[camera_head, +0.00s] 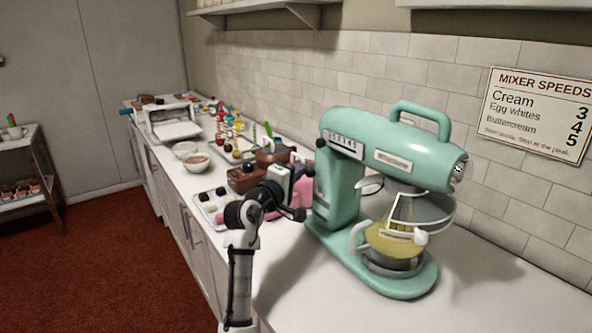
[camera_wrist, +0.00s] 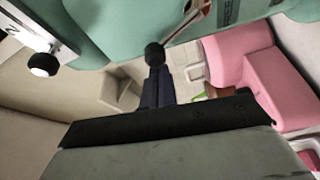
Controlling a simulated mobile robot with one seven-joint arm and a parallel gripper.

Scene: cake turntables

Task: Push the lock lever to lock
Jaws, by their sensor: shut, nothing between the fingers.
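The teal stand mixer (camera_head: 345,185) stands on the white counter with its head lowered over a bowl of yellow batter (camera_head: 395,243). My gripper (camera_wrist: 157,76) is shut and empty, beside the mixer's left side. In the wrist view its dark fingertips are right at a black knob (camera_wrist: 154,54) on the end of a metal lever (camera_wrist: 195,15) on the teal body. I cannot tell whether they touch. A second black knob (camera_wrist: 42,65) sits by a white marked plate (camera_wrist: 30,25) at upper left. In the head view my arm hides part of this area.
A pink object (camera_wrist: 245,65) stands close to my gripper on the right in the wrist view. Brown containers, a tray of sweets (camera_head: 208,205) and bowls (camera_head: 195,162) crowd the counter behind my arm. The counter's front right (camera_head: 320,290) is clear. A mixer speeds sign (camera_head: 535,115) hangs on the wall.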

